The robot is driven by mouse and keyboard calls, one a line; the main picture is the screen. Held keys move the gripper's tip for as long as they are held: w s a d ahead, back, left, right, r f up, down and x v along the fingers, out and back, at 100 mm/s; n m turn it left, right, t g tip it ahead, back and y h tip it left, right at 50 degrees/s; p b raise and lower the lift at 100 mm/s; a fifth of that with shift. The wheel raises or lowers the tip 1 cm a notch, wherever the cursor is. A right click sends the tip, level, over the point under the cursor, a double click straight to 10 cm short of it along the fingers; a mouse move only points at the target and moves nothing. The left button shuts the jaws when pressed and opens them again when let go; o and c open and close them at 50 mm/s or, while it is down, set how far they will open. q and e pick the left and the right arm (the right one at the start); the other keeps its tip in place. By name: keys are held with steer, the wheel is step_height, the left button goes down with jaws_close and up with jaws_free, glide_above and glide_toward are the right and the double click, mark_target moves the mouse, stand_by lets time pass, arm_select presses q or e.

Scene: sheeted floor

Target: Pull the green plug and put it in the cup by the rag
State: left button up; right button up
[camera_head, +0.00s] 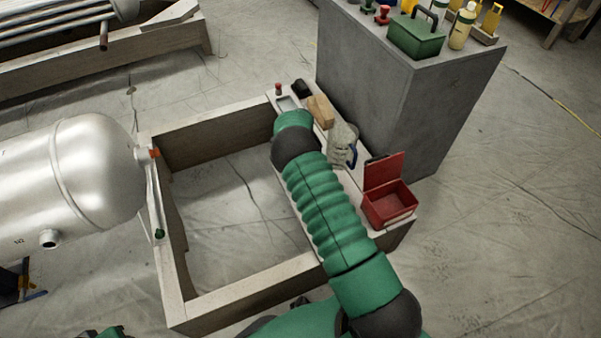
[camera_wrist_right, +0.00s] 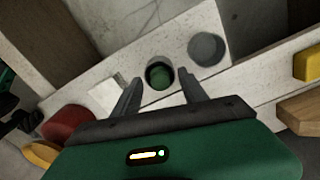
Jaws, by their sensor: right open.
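In the right wrist view a round green piece (camera_wrist_right: 161,76), which looks like the green plug, sits inside a dark-rimmed round opening on a pale board. My right gripper (camera_wrist_right: 160,90) is open, its fingers on either side of that opening, with nothing visibly held. In the head view the green right arm hides this gripper at the far right corner of the wooden frame. The grey rag (camera_head: 342,134) lies on the frame's right beam. My left gripper is not in view.
A grey round recess (camera_wrist_right: 207,48) is beside the opening. A wooden block (camera_head: 320,111) and an open red box (camera_head: 389,204) sit on the right beam. A grey cabinet (camera_head: 405,100) stands close behind it. A silver tank (camera_head: 85,175) is at left.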

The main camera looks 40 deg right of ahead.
step_height(320, 180, up, 16)
steer(key=r+p, duration=0.1)
steer(key=p, duration=0.6)
steer(key=s+a+r+n+t, duration=0.1)
steer(key=s+a+r+n, duration=0.3)
steer(key=s+a+n, duration=0.7)
steer(key=s+a+r+n+t, duration=0.2)
steer(key=s+a+r+n, duration=0.4)
steer(key=a+n, duration=0.75)
steer(key=w+p+v, duration=0.2)
steer(key=p+v, duration=1.2)
steer(key=p, duration=0.1)
steer(key=w+a+r+p+v, duration=0.1)
steer(key=w+p+v, duration=0.2)
steer(key=p+v, duration=1.2)
steer(key=shift+w+a+r+p, duration=0.15)
steer(key=shift+a+r+p, duration=0.15)
steer(key=shift+p, duration=0.2)
steer(key=shift+d, duration=0.1)
